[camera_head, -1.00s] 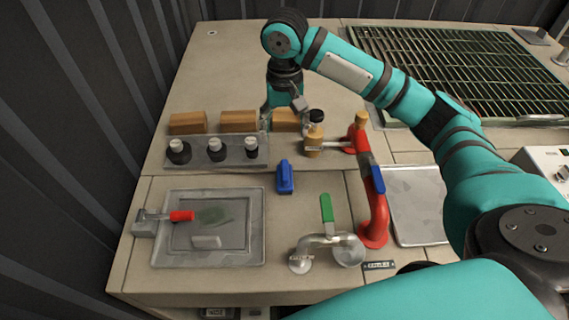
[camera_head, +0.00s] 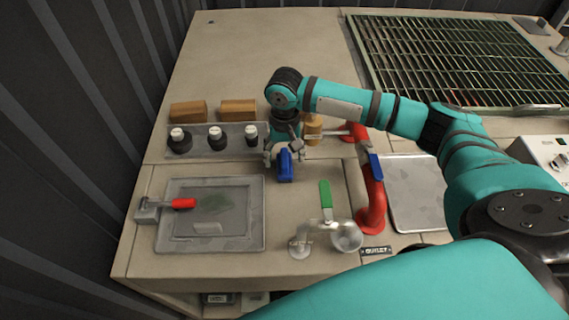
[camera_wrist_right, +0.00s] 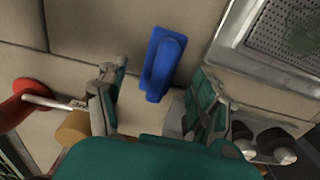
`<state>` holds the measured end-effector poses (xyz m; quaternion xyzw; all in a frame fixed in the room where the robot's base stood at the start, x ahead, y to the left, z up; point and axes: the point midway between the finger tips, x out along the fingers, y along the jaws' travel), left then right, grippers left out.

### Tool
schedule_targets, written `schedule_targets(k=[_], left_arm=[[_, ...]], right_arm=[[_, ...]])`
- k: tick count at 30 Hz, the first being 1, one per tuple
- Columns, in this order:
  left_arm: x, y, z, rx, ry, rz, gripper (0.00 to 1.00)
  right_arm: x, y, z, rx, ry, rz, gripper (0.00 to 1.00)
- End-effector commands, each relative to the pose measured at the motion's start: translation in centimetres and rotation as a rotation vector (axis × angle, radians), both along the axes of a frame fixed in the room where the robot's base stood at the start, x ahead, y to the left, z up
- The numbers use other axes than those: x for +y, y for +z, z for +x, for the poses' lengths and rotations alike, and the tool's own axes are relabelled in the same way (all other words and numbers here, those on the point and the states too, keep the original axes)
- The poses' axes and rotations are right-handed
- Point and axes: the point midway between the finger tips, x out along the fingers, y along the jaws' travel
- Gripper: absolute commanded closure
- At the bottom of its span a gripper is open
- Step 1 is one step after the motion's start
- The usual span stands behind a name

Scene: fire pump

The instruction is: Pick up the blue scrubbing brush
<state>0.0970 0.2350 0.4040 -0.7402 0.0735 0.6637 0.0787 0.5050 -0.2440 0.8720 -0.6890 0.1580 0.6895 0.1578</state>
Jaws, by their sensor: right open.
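The blue scrubbing brush (camera_head: 286,165) lies on the beige bench top, right of the grey tray. My right gripper (camera_head: 285,152) is just behind and above it in the head view. In the right wrist view the brush (camera_wrist_right: 163,63) lies ahead of and between the two spread fingers of my right gripper (camera_wrist_right: 155,88). The fingers are open and I see no contact with the brush. My left gripper is not in view.
A rack with several dark white-capped bottles (camera_head: 216,138) stands left of my gripper. The grey tray (camera_head: 258,245) has a red-handled lever (camera_head: 182,203). The red pipe (camera_head: 373,205) and green-handled valve (camera_head: 326,195) stand to the right. Wooden blocks (camera_head: 238,110) are behind.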

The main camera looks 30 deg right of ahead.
Motion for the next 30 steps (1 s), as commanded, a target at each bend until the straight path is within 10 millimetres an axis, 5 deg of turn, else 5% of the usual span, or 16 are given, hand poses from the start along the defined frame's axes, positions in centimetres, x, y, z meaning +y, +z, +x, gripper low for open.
schedule_targets(k=[6, 14, 30], left_arm=[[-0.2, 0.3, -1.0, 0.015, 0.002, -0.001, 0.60], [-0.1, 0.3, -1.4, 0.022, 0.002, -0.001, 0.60], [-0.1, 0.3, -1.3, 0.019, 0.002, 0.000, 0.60]], right_arm=[[0.1, -2.9, -0.1, 0.001, 0.000, 0.000, 0.33], [0.1, -3.3, -0.1, -0.001, 0.001, 0.000, 0.33], [0.1, -3.2, -0.1, -0.001, 0.001, 0.000, 0.94]])
